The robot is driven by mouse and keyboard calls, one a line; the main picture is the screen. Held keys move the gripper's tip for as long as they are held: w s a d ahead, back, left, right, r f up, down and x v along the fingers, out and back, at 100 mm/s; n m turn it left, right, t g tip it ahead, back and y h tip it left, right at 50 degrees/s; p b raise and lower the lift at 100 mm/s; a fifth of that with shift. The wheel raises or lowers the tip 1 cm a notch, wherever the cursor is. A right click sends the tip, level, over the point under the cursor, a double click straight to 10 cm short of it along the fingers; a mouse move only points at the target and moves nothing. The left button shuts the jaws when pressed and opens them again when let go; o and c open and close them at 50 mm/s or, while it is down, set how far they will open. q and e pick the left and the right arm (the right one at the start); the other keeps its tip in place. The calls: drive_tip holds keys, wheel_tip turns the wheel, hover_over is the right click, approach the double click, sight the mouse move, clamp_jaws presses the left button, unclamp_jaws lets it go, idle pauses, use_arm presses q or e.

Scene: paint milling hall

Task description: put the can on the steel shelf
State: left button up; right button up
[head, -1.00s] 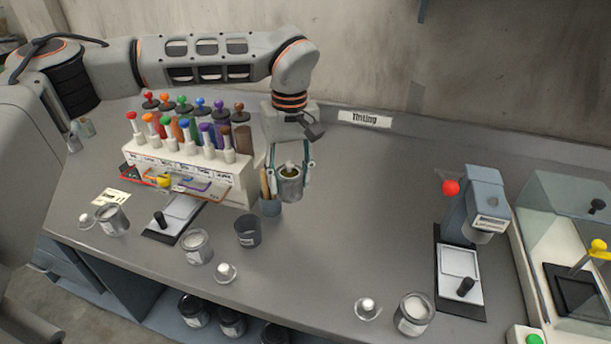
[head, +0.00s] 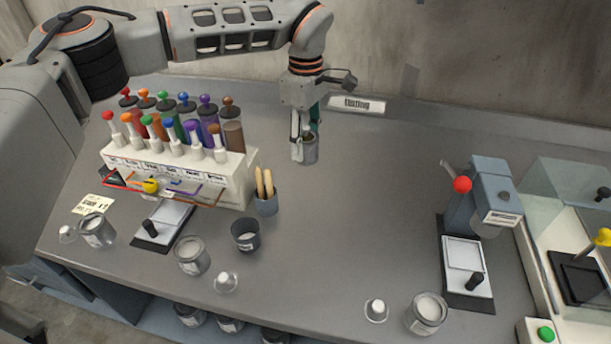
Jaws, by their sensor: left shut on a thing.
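My left gripper (head: 306,124) comes down from the upper middle, shut on a small grey metal can (head: 309,150). The can is upright and appears to hang above the back part of the bench, in front of the wall. The fingers hide part of its sides. My right gripper is not in view. No shelf is clearly recognisable as the steel shelf; a blue-grey lower level (head: 165,313) under the bench's front edge holds several dark cans (head: 190,315).
A rack (head: 235,180) with coloured plunger bottles stands left on the grey bench (head: 345,215). A cup of sticks (head: 266,205), a dark empty cup (head: 245,236) and open cans (head: 192,255) stand near it. A press (head: 466,240) and glass case (head: 570,190) stand right. Mid-bench is clear.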

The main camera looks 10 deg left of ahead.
use_arm(q)
wheel_tip(320, 180, down, 10)
drive_tip(key=shift+f, duration=0.25)
idle(0.3)
drive_tip(key=shift+f, duration=0.2)
drive_tip(key=o, duration=1.3)
